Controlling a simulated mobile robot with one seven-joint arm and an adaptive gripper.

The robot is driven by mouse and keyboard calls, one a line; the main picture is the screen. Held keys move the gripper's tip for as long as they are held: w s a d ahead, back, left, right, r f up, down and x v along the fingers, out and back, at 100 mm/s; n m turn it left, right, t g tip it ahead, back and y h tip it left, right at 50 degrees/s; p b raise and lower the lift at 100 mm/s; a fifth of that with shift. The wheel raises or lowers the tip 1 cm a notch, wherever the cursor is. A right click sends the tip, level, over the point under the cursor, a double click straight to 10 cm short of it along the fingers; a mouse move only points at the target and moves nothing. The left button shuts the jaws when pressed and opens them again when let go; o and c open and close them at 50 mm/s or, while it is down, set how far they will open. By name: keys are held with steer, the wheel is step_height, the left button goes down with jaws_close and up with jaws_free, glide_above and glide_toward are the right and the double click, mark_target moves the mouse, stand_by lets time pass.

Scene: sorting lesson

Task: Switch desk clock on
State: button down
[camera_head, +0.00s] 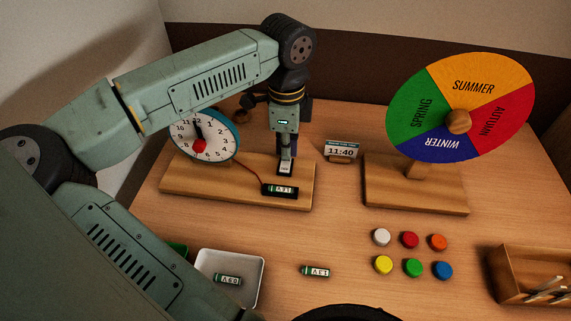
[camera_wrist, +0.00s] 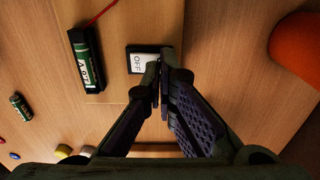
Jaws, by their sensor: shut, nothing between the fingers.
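The desk clock (camera_head: 203,137) is a round white dial with a blue rim on a wooden base (camera_head: 185,181) at the left of the table. A small switch (camera_head: 286,167) sits on the base, and in the wrist view the switch (camera_wrist: 139,63) shows the word OFF. A green battery in a black holder (camera_head: 280,190) lies beside it, with a red wire; it also shows in the wrist view (camera_wrist: 86,60). My gripper (camera_head: 287,158) points down with its fingertips together right at the switch. In the wrist view my gripper (camera_wrist: 163,72) covers the switch's right part; contact is unclear.
A card reading 11:40 (camera_head: 341,150) and a season wheel (camera_head: 463,108) stand to the right. A white tray (camera_head: 258,272) with a battery, a loose battery (camera_head: 315,271), several coloured discs (camera_head: 411,266) and a wooden box (camera_head: 508,282) lie in front.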

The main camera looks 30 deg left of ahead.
steer(key=shift+f+b, duration=0.7)
steer(key=shift+f, duration=0.05)
steer(key=shift+r, duration=0.2)
steer(key=shift+r+p, duration=1.5)
steer(key=shift+r, duration=1.9)
steer(key=shift+f, duration=0.1)
